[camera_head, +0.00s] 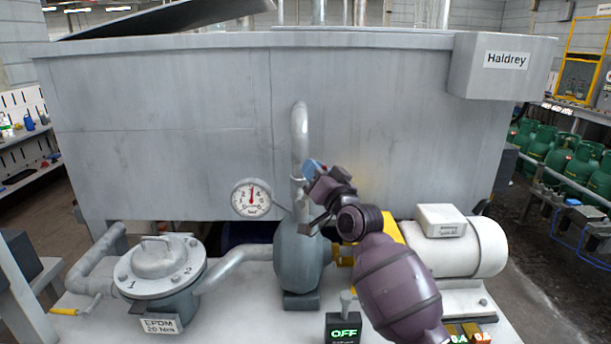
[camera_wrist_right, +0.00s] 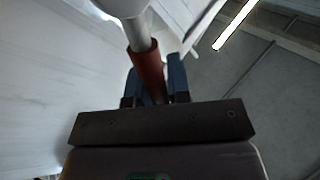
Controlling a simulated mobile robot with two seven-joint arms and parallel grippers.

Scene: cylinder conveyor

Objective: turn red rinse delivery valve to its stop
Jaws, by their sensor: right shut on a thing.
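The red rinse delivery valve's handle (camera_wrist_right: 148,70) shows in the right wrist view as a red sleeve on a grey metal stem. My right gripper (camera_wrist_right: 154,82) is shut on this red sleeve, with a dark blue finger on each side. In the head view my right gripper (camera_head: 314,178) is at the grey vertical delivery pipe (camera_head: 300,135), above the grey pump body (camera_head: 299,255). The red handle is hidden there behind the gripper. My left gripper is in neither view.
A pressure gauge (camera_head: 251,198) sits just left of the pipe. A round lidded filter housing (camera_head: 160,265) is at lower left and a white motor (camera_head: 462,247) at right. The large grey tank (camera_head: 180,120) stands behind. An OFF switch box (camera_head: 343,328) is in front.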

